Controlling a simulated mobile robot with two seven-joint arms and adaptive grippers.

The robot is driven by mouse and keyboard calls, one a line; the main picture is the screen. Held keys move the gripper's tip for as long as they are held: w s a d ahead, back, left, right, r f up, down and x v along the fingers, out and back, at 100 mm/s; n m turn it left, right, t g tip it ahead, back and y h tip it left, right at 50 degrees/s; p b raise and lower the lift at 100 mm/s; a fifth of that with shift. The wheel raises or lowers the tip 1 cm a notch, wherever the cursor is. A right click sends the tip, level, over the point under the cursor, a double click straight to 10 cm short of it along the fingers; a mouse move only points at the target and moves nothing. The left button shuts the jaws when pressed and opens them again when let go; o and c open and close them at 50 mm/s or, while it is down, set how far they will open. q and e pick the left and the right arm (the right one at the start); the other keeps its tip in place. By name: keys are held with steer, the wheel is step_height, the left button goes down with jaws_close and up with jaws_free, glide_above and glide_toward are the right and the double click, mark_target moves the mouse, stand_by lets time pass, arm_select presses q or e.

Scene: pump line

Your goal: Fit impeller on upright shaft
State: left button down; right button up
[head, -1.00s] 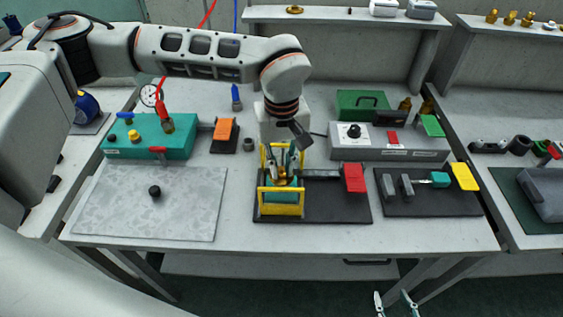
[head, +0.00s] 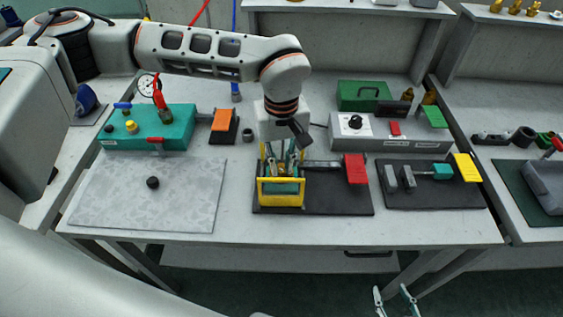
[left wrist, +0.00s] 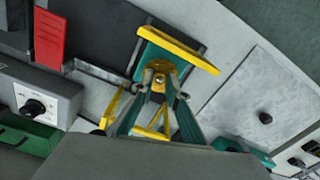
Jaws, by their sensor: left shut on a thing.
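My left gripper (head: 284,163) reaches down from above into a yellow frame (head: 281,201) on a dark mat (head: 335,197). In the left wrist view its two fingers (left wrist: 160,88) are shut on the brass impeller (left wrist: 161,68), which sits between the tips with a small grey round centre showing. A teal block (left wrist: 147,52) lies behind the impeller, inside the yellow frame (left wrist: 185,51). The shaft cannot be made out clearly, so I cannot tell how the impeller sits on it. My right gripper (head: 396,299) is at the bottom of the head view, fingers apart and empty.
A red plate (head: 355,168) stands right of the frame. A grey control box (head: 385,134) is behind, and a teal box (head: 150,127) is at the left. The speckled plate (head: 185,195), with a black knob (head: 152,183), is otherwise clear.

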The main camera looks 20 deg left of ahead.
arm_select(q)
steer(key=shift+f, duration=0.25)
stand_by(0.8)
steer(key=c, duration=1.9)
jaws_free()
steer(key=shift+r, duration=0.1)
steer(key=shift+r+p, duration=1.05)
steer(key=shift+r, duration=0.45)
steer(key=shift+r+p, duration=0.95)
steer(key=shift+r, duration=0.5)
